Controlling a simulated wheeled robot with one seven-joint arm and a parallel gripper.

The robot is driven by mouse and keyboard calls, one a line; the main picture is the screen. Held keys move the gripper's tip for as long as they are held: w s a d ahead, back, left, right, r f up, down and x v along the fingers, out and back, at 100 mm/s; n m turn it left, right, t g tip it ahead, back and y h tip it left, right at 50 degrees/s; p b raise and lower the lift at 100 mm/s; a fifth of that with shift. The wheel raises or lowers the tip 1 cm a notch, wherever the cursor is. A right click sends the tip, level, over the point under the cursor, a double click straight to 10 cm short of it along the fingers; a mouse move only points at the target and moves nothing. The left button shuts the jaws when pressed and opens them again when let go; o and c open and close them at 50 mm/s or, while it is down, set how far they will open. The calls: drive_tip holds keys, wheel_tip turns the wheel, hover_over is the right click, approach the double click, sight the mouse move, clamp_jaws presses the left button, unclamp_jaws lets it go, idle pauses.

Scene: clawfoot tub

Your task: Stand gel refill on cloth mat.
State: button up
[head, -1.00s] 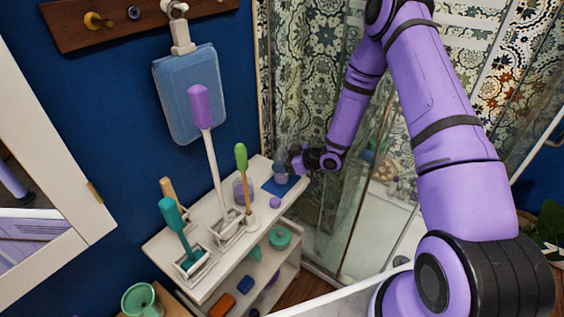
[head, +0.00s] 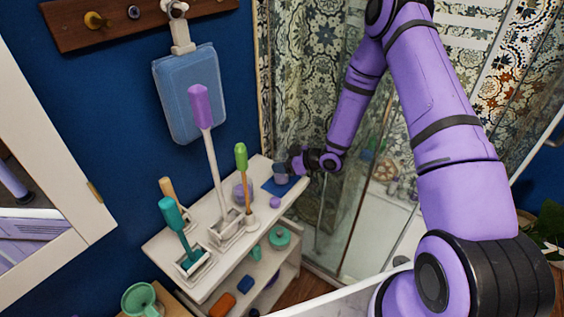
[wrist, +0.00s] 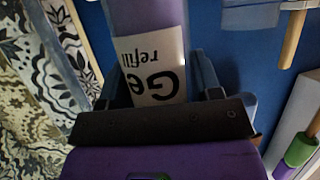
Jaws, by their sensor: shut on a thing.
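The gel refill (wrist: 148,60) is a pale purple container with a white label reading "Gel refill". In the wrist view it lies between my gripper's fingers. My gripper (wrist: 155,95) is shut on it. In the head view the refill (head: 281,173) looks upright, at or just above the blue cloth mat (head: 288,188) on the shelf top. My gripper (head: 290,166) reaches it from the right. I cannot tell whether the refill's base touches the mat.
A purple jar (head: 243,193) and a small purple item (head: 275,202) stand close to the mat. Brushes with purple (head: 200,105), green (head: 241,157) and teal (head: 174,215) ends rise from holders on the white shelf unit (head: 158,248). Glass stands to the right.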

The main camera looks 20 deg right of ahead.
drive_tip(key=shift+f, duration=0.45)
idle(0.5)
drive_tip(key=o, duration=1.6)
drive_tip(key=shift+d, duration=0.1)
drive_tip(key=shift+v, duration=3.95)
drive_tip(key=shift+s, duration=0.1)
drive_tip(key=v, duration=1)
drive_tip(key=shift+s+d+r, duration=0.15)
drive_tip(key=shift+s+d, duration=0.1)
